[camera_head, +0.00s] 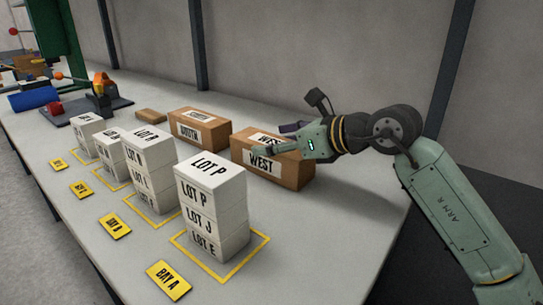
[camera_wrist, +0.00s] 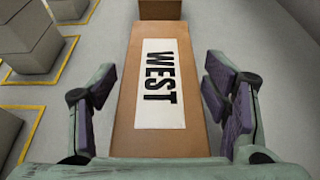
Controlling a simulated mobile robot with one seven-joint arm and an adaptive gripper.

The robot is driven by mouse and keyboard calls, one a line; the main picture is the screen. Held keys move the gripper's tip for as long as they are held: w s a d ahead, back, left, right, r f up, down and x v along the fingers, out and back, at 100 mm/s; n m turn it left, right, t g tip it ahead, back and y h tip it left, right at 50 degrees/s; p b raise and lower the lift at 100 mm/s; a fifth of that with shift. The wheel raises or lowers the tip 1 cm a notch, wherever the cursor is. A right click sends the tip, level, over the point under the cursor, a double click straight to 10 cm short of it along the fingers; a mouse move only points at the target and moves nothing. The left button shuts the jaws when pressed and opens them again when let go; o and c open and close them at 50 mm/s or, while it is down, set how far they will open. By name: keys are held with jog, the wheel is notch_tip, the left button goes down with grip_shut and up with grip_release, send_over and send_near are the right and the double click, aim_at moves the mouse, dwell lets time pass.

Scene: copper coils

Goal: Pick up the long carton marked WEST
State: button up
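The long brown carton marked WEST (camera_head: 262,168) lies on the table, right of the white box stacks, with white labels on its top and front side. My gripper (camera_head: 288,138) is just above and at the right part of this carton in the head view. In the wrist view the WEST carton (camera_wrist: 160,85) runs up the middle between my gripper's two purple-padded fingers (camera_wrist: 158,105). The fingers are spread wide, with a gap on each side of the carton. Whether the fingertips reach below its top face I cannot tell.
Another brown carton (camera_head: 198,130) lies beyond the WEST carton, with a small flat brown piece (camera_head: 151,116) behind it. White box stacks, the nearest topped by LOT P (camera_head: 212,183), stand in yellow-outlined bays on the left. The table's right front (camera_head: 330,240) is clear.

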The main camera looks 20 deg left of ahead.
jog(key=c, duration=1.2)
jog(key=shift+r, duration=0.1)
